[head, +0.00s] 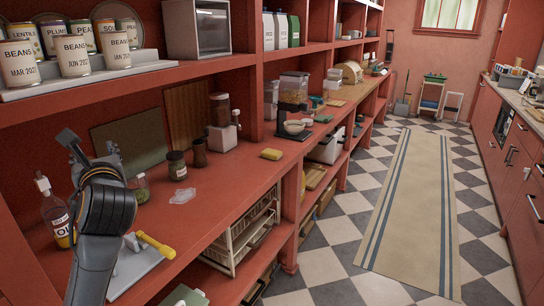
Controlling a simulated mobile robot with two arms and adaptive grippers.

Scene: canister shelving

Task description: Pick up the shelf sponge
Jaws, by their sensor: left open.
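A yellow sponge (271,154) lies flat on the red middle shelf (225,185), close to its front edge. My left gripper (90,152) is at the left of the head view, raised in front of the shelf's left part. It is open and apart from the sponge, which is well off to its right and farther down the shelf. The gripper's wrist hides part of the shelf behind it. My right gripper is not in view.
A dark jar (177,166), a brown shaker (199,152) and a clear crumpled item (183,196) stand or lie between gripper and sponge. An oil bottle (57,215) is beside my arm. A yellow-handled tool (156,245) is low in front.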

